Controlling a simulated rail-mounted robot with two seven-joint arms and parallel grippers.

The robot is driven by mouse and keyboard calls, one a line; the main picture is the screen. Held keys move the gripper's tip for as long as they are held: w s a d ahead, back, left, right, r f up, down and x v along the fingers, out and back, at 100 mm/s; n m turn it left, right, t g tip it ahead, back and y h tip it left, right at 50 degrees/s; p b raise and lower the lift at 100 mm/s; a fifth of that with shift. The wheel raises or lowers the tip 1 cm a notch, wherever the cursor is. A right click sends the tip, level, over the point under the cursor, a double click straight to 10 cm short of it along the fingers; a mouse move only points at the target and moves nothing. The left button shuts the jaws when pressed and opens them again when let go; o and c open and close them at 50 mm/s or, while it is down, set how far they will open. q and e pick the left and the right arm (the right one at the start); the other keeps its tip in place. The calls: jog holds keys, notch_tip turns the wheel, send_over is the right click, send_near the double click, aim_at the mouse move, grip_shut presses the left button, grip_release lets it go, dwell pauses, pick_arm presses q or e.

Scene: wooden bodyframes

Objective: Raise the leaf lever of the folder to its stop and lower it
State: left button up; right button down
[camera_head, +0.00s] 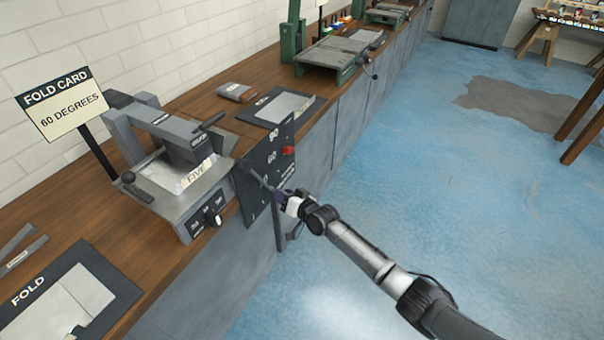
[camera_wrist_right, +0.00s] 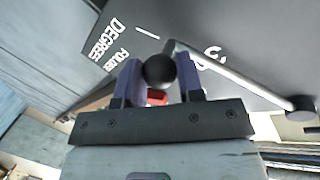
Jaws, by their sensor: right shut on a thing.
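The folder (camera_head: 185,185) is a grey machine on the wooden bench, with a card marked "FIVE" (camera_head: 197,172) on its bed. At its right, a dark upright scale plate (camera_head: 262,205) carries white degree marks and a red piece (camera_head: 289,150) near the 60 mark. My right gripper (camera_head: 287,196) is in front of this plate. In the right wrist view, its purple fingers (camera_wrist_right: 160,85) are shut on the black ball knob (camera_wrist_right: 159,70) of the leaf lever, whose silver rod (camera_wrist_right: 235,76) runs to a dark pivot (camera_wrist_right: 300,108). My left gripper is not in view.
A sign (camera_head: 60,104) reads "FOLD CARD 60 DEGREES". A "FOLD" mat (camera_head: 112,277) lies at the near left; another dark mat (camera_head: 250,115) lies behind the scale plate. A green machine (camera_head: 335,55) stands farther along the bench. The blue floor at right is mostly free.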

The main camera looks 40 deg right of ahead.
jog(key=s+a+f+m+p, duration=0.1)
jog(key=s+a+m+p, duration=0.1)
jog(key=a, duration=0.2)
jog(key=s+a+f+m+g+y+p, duration=0.1)
jog(key=a+m+p, duration=0.1)
jog(key=a, duration=0.2)
jog(key=shift+s+g+p, duration=0.3)
jog(key=shift+s+p, duration=0.05)
jog(key=shift+a, duration=0.15)
jog(key=c, duration=1.1)
grip_release()
jog(key=o, duration=0.3)
jog(key=shift+s+a, duration=0.1)
